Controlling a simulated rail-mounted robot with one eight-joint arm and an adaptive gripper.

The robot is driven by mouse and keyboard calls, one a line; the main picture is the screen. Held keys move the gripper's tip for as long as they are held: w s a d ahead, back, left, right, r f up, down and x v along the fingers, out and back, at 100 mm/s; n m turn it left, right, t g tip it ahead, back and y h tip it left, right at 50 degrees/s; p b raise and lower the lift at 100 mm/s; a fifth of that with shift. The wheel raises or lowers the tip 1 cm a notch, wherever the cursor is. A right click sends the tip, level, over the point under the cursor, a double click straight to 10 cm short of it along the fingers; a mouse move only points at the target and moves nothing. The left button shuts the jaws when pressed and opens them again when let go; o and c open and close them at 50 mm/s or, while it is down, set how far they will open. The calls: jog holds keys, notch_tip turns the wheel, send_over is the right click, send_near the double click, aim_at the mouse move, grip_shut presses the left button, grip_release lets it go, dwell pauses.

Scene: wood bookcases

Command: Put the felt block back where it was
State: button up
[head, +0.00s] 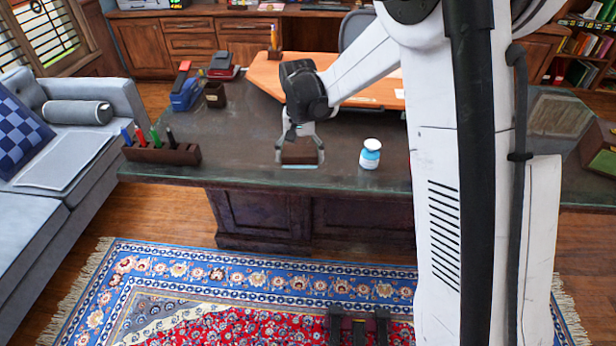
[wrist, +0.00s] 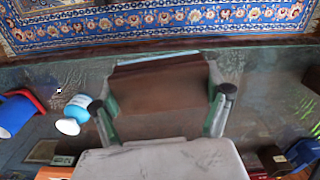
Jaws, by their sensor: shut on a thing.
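The felt block (head: 299,155) is a brown block with a pale strip along its lower edge in the head view. My gripper (head: 300,158) is shut on it, with one finger at each end, over the front part of the dark desk. In the wrist view the block (wrist: 165,88) fills the space between the two fingers (wrist: 165,103), its pale strip on the side toward the rug. I cannot tell whether its underside touches the desk top.
A blue-and-white bottle (head: 370,154) stands just right of my gripper. A pen holder (head: 162,153) with several markers sits at the desk's left end. A blue item (head: 186,94) and dark cup (head: 215,95) stand farther back. Bare desk (head: 240,150) lies left of the block.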

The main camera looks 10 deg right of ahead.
aim_at(290, 146)
jog(key=w+a+b, duration=0.1)
jog(key=w+a+m+b, duration=0.1)
jog(key=shift+w+a+r, duration=0.1)
jog(key=shift+w, duration=0.25)
jog(key=w+d+f, duration=0.4)
jog(key=w+d, duration=0.1)
jog(key=w+d+f+b, duration=0.1)
jog(key=w+d+f, duration=0.1)
jog(key=d, duration=0.1)
jog(key=shift+w+d+f, duration=0.15)
jog(key=shift+w+f, duration=0.15)
jog(key=shift+d+f+b, duration=0.1)
jog(key=shift+f+b, duration=0.25)
jog(key=shift+f, duration=1.7)
jog(key=shift+f, duration=0.1)
jog(key=o, duration=1.2)
